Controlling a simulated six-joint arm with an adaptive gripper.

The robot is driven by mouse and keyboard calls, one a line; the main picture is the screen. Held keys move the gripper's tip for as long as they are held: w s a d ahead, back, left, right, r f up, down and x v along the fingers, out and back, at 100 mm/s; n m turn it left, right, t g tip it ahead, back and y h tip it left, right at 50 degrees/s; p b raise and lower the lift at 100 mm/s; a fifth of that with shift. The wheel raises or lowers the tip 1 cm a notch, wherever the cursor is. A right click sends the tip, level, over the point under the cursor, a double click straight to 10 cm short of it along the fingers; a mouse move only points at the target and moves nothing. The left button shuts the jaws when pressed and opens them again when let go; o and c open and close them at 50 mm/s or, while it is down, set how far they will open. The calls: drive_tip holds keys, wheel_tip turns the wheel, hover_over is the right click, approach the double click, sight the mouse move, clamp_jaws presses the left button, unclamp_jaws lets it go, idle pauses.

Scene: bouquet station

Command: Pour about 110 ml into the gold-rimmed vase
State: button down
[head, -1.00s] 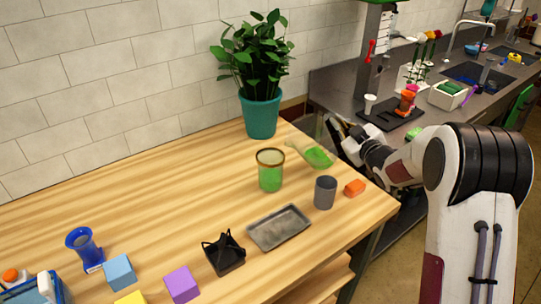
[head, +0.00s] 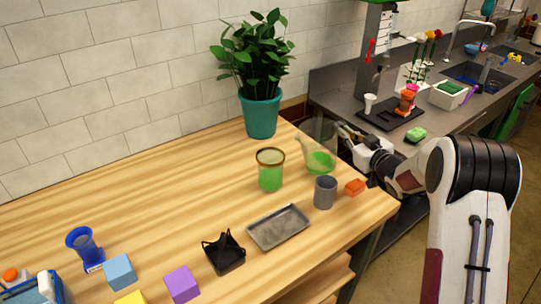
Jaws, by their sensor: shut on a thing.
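The gold-rimmed vase (head: 270,176) is clear glass and stands upright on the wooden table. Green liquid fills its lower part, up to roughly the middle or a little above. My gripper (head: 343,131) is right of the vase and shut on a clear pouring vessel (head: 307,150). The vessel holds green liquid low down and its lip side faces the vase. It is apart from the vase and looks nearly upright or slightly tilted. No stream shows between them. The vessel's clear walls are faint, and the exact grip contact is too small to tell.
A metal tray (head: 279,228), a black holder (head: 224,254) and a potted plant (head: 261,110) are around the vase.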

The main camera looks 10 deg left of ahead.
drive_tip(key=shift+w+d+f+m, duration=0.3)
drive_tip(key=shift+d+f+m, duration=0.15)
drive_tip(key=shift+m, duration=0.35)
drive_tip(key=shift+d+f, duration=0.1)
